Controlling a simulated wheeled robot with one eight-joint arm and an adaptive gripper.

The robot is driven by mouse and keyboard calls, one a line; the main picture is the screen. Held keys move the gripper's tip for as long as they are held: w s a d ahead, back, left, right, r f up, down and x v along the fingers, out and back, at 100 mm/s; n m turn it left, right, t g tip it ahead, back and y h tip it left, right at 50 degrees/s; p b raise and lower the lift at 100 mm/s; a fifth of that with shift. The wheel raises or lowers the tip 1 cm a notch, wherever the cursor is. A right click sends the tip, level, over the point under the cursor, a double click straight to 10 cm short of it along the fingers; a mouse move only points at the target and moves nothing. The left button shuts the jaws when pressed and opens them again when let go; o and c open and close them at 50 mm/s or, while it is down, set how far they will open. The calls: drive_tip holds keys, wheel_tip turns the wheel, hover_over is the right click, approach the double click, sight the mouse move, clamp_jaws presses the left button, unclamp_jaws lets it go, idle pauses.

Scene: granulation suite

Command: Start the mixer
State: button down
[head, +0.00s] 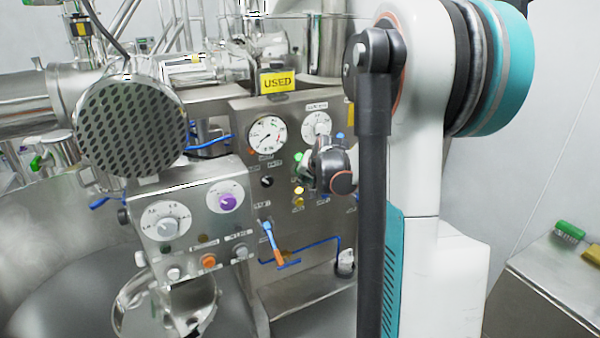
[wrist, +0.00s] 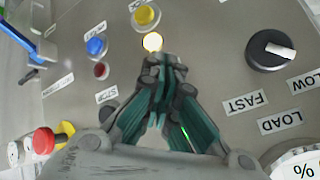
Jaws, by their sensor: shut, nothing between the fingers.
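The mixer's steel control panel (head: 240,115) stands in the middle of the head view, with round dials, knobs and buttons. My gripper (wrist: 165,65) is shut and empty in front of this panel. In the wrist view its tips are just below a glowing yellow-white lamp (wrist: 152,41); I cannot tell whether they touch the panel. A green button (head: 299,157) shows partly beside my gripper in the head view. A black selector knob (wrist: 270,50) is right of my fingers, near the FAST label. A STOP label (wrist: 107,93) is to their left. The fingers hide part of the panel.
A red-topped button on yellow (wrist: 47,139) is at the wrist view's lower left. A blue button (wrist: 96,46) and a yellow button (wrist: 146,15) are close by. A lower panel (head: 190,200) with knobs and an orange-handled lever (head: 273,245) are left of my arm.

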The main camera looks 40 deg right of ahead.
drive_tip(key=shift+s, duration=0.1)
drive_tip(key=s, duration=0.2)
drive_tip(key=s+a, duration=0.1)
drive_tip(key=s, duration=0.1)
drive_tip(key=shift+s+a, duration=0.1)
drive_tip(key=shift+s, duration=0.25)
idle(0.8)
